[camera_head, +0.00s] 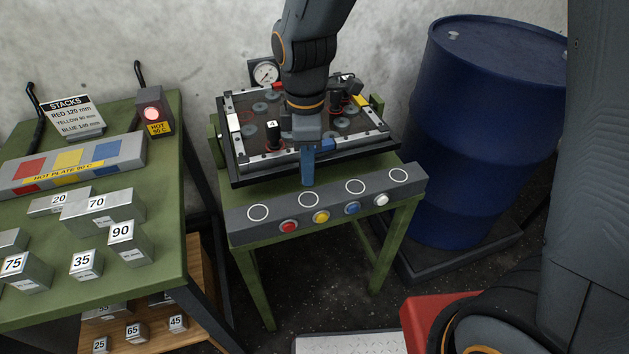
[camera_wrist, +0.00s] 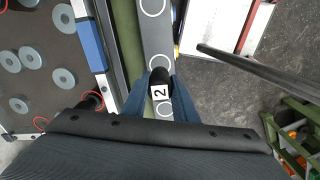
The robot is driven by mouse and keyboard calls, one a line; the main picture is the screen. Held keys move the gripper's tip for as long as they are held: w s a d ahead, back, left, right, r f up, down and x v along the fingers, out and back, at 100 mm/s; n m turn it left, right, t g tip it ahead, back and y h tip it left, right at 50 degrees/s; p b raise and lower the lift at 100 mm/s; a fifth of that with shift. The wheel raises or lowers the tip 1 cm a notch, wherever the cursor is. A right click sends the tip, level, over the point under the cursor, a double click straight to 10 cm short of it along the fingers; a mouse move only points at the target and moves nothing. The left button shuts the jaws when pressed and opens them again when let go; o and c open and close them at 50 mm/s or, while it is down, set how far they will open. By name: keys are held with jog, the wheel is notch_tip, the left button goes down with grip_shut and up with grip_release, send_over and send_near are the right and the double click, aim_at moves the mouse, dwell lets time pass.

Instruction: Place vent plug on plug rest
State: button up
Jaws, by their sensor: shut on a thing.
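My gripper (camera_head: 307,178) is above the green table, just behind a dark grey bar (camera_head: 238,228) with several white circles on its top. In the wrist view, its blue fingers (camera_wrist: 161,95) are shut on a black vent plug (camera_wrist: 158,76) labelled 2. The plug appears over the bar (camera_wrist: 157,35), near its circles; I cannot tell whether it touches. In the head view the held plug is hidden by the gripper. Another black plug (camera_head: 272,134), labelled 4, stands at the front left of the dark-topped unit (camera_head: 318,127).
Red, yellow, blue and white buttons (camera_head: 321,216) line the bar's front. A gauge (camera_head: 265,73) stands behind the unit. A blue drum (camera_head: 475,130) stands to the right. The left table (camera_head: 165,250) holds metal blocks, a hot plate (camera_head: 70,165) and a red lamp (camera_head: 152,115).

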jog(key=shift+f+p, duration=0.4)
jog(key=shift+f, duration=2.6)
jog(key=o, duration=1.1)
jog(key=shift+f, duration=0.1)
jog(key=shift+c, duration=0.2)
notch_tip(320, 180, up, 12)
jog(key=shift+r+b, duration=0.15)
jog(key=shift+b, duration=0.85)
jog(key=s+d+f+m, duration=0.2)
jog(key=s+d+m, duration=0.1)
jog(key=d+m, duration=0.6)
jog(key=s+d+f+m, duration=0.3)
jog(key=d+m, duration=0.6)
jog(key=shift+d+f+t, duration=0.25)
jog(key=shift+d+t, duration=0.05)
jog(key=shift+t, duration=0.1)
